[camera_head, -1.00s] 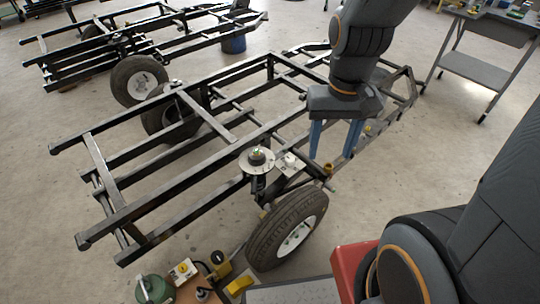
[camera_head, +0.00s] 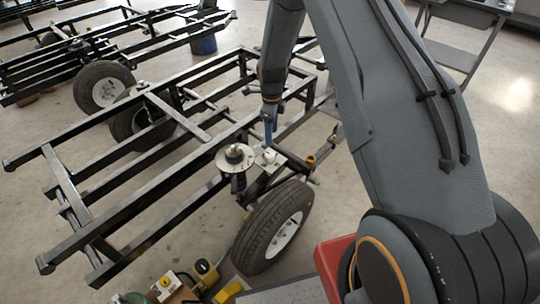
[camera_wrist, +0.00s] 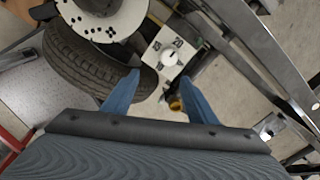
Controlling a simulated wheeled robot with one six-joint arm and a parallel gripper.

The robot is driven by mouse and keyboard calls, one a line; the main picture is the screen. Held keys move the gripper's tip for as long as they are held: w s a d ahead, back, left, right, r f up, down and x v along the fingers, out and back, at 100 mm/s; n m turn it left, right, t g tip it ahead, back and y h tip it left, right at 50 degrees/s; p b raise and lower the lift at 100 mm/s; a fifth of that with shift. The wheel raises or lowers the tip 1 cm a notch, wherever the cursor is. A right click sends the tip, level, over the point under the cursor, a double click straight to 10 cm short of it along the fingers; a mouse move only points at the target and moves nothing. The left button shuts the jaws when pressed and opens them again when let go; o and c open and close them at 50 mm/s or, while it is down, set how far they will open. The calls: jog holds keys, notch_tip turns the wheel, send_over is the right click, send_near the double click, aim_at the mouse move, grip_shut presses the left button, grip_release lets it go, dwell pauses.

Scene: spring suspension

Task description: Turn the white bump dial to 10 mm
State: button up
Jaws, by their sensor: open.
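The white bump dial (camera_head: 268,155) sits on a small pale plate on the black frame, just right of a round metal disc. In the wrist view the white dial (camera_wrist: 169,58) shows on its plate (camera_wrist: 158,45), with the numbers 15 and 20 readable; its pointer setting is too small to tell. My gripper (camera_wrist: 159,78) is open and empty, its two blue fingers apart, with the dial beyond and between the tips in that view. In the head view my gripper (camera_head: 268,142) points down right above the dial and partly covers it; contact cannot be told.
The round disc (camera_head: 235,157) stands close left of the dial, and a tyre (camera_head: 271,228) lies below it. A brass fitting (camera_head: 310,161) is to the right. Black frame rails (camera_head: 135,212) run around. A yellow-and-black item (camera_head: 205,272) is on the near side.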

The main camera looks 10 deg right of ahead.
aim_at(270, 154)
jog(key=f+m, duration=0.1)
jog(key=f, duration=0.1)
jog(key=w+f+m, duration=0.1)
jog(key=f, duration=0.1)
jog(key=w+f+m, duration=0.1)
jog(key=f, duration=0.1)
jog(key=shift+w+f+b, duration=0.25)
jog(key=shift+b, duration=0.05)
notch_tip(270, 154, down, 8)
jog(key=shift+r, duration=0.25)
jog(key=c, duration=1.1)
